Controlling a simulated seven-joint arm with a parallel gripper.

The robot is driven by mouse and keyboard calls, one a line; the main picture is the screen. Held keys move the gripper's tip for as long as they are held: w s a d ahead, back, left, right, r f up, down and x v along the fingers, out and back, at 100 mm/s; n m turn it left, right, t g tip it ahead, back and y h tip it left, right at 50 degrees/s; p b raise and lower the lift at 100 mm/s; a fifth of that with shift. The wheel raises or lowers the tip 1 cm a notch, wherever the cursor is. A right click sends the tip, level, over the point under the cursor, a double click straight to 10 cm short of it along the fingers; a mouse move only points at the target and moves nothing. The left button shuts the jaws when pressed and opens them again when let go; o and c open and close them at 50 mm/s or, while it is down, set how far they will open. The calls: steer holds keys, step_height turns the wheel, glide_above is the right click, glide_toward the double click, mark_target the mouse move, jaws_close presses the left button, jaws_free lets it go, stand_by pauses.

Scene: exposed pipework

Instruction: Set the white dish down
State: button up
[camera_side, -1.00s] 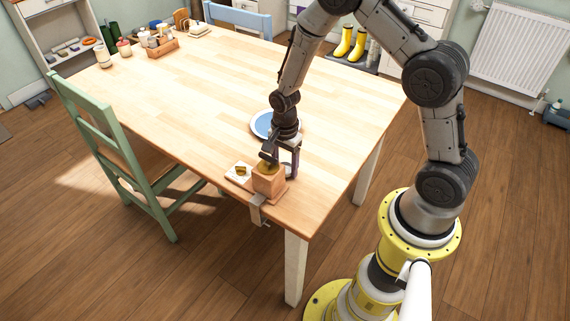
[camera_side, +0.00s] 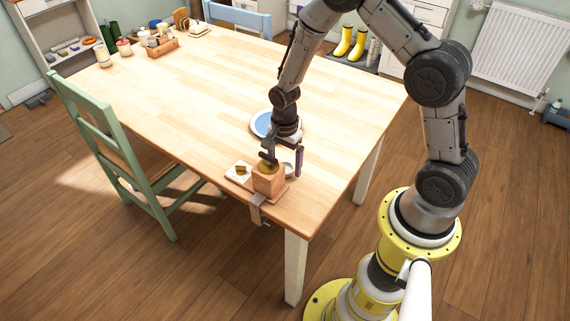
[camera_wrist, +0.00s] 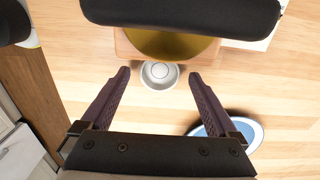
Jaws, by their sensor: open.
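The white dish (camera_side: 288,169) is a small round bowl on the wooden table, right beside the wooden box. In the wrist view the dish (camera_wrist: 160,75) sits between and a little beyond my fingertips, with a gap on each side. My gripper (camera_side: 282,164) points down over the table corner with its fingers spread. In the wrist view my gripper (camera_wrist: 159,76) is open and holds nothing. The dish's far edge is partly hidden by the box in the wrist view, and its left part is hidden in the side view.
The wooden box (camera_side: 268,184) with a yellowish inside stands close by, near a clamp (camera_side: 258,210) on the table edge. A blue-and-white plate (camera_side: 261,124) lies behind my gripper. The table middle is clear.

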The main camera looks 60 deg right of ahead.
steer(key=s+a+r+n+t, duration=0.1)
steer(key=s+r+n, duration=0.25)
steer(key=r, duration=0.85)
steer(key=s+a+r+n+t, duration=0.1)
steer(key=s+r+n, duration=0.25)
steer(key=r, duration=0.85)
steer(key=s+a+r+n+t, duration=0.1)
steer(key=s+r+n, duration=0.1)
steer(key=s+n, duration=0.3)
steer(key=s+r+n+t, duration=0.2)
steer(key=s+r+n, duration=0.1)
steer(key=s+n, duration=0.3)
steer(key=s, duration=0.2)
steer(key=shift+s+a+r+t, duration=0.3)
steer(key=shift+a, duration=0.1)
